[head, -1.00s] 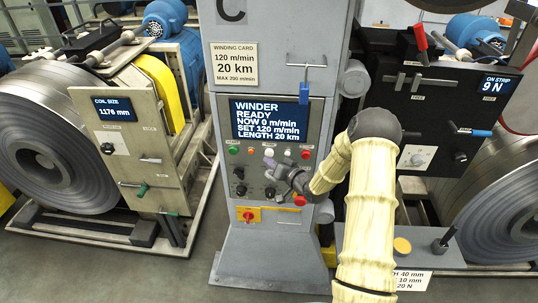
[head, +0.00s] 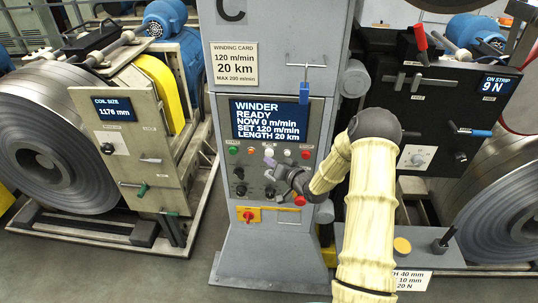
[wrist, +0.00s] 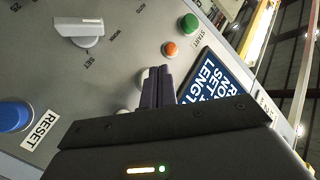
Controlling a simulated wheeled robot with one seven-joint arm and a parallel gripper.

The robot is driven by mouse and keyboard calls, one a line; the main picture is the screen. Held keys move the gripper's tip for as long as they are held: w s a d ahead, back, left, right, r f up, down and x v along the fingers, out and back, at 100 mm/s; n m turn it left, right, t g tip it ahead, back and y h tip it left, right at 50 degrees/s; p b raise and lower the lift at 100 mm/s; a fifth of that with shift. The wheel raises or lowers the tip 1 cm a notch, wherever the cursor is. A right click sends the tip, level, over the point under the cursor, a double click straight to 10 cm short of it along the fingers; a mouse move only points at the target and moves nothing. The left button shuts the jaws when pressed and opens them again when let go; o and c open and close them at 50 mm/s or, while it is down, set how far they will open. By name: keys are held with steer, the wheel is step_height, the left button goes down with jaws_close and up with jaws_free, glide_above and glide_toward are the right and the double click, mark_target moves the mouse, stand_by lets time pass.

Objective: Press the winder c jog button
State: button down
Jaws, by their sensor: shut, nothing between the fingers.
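The winder console (head: 282,75), marked C, has a grey panel with a lit screen (head: 268,119) reading WINDER READY, NOW 0 m/min. Below the screen is a row of buttons: green (head: 234,150), orange (head: 250,150), white (head: 269,150) and red (head: 306,154) among them. No jog label is legible. My gripper (head: 269,163) is shut and empty, its tips just below the white button in the head view. In the wrist view the closed fingers (wrist: 157,78) partly cover a pale button (wrist: 148,73); whether they touch it I cannot tell.
In the wrist view a green START button (wrist: 190,23), an orange button (wrist: 170,49), a selector knob (wrist: 80,31) and a blue RESET button (wrist: 15,116) surround the fingers. A red switch on a yellow plate (head: 240,214) sits lower on the console. Steel coils (head: 50,150) flank it.

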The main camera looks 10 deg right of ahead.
steer(key=shift+w, duration=0.1)
steer(key=shift+w+d, duration=0.1)
steer(key=shift+w, duration=0.2)
steer(key=shift+w+d+b, duration=0.2)
steer(key=shift+w+b, duration=0.2)
steer(key=shift+w, duration=0.2)
stand_by(1.1)
steer(key=shift+s, duration=0.1)
steer(key=shift+s+a, duration=0.3)
steer(key=shift+s, duration=0.6)
steer(key=s, duration=0.1)
steer(key=s+a, duration=0.1)
steer(key=s, duration=0.1)
steer(key=s+b, duration=0.1)
steer(key=shift+s+a, duration=0.3)
steer(key=shift+s, duration=0.1)
stand_by(0.8)
